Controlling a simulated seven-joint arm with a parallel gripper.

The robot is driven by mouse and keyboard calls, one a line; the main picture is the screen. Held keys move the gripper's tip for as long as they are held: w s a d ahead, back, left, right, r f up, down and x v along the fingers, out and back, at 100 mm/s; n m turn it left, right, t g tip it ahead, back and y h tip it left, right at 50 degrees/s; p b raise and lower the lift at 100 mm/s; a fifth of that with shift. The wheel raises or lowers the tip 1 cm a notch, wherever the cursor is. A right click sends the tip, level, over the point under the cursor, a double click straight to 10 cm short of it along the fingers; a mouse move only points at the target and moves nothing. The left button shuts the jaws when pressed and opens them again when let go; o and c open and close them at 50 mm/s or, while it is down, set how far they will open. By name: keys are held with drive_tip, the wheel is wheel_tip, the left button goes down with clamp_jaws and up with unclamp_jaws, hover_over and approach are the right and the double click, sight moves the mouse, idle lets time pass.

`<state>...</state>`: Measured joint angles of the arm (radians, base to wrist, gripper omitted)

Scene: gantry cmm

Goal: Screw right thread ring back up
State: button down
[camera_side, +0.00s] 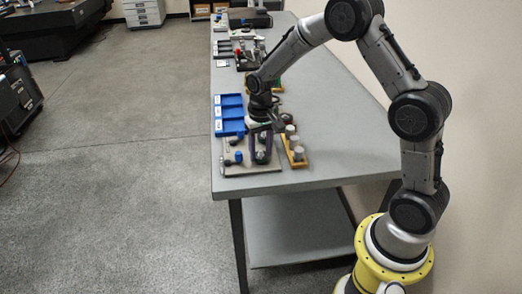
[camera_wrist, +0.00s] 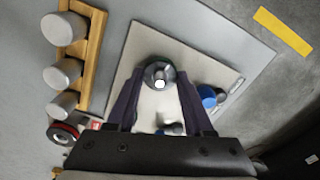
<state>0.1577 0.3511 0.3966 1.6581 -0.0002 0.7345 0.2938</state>
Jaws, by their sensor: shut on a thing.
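In the wrist view a grey metal thread ring (camera_wrist: 160,74) with a bright round centre sits between the fingertips of my gripper (camera_wrist: 160,82). The two dark purple fingers are shut on its left and right sides. The ring is over a pale fixture plate (camera_wrist: 213,65); the wrist view looks down on it, so how high it sits is hard to tell. In the side view my gripper (camera_side: 262,155) points down over the plate (camera_side: 253,170) near the table's front end, and the ring is small there and partly hidden by the fingers.
A blue knob (camera_wrist: 208,97) stands on the plate right of the fingers. A wooden rack (camera_wrist: 92,60) with several grey cylinders is at the left. A red and black round part (camera_wrist: 63,133) lies below it. Blue trays (camera_side: 230,113) stand behind the plate. The grey table (camera_side: 345,150) is clear at the right.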

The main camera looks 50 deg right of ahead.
drive_tip(key=shift+f+n, duration=0.2)
drive_tip(key=shift+n, duration=0.5)
drive_tip(key=shift+c, duration=1.4)
unclamp_jaws()
drive_tip(key=shift+r, duration=0.1)
wheel_tip(320, 180, up, 14)
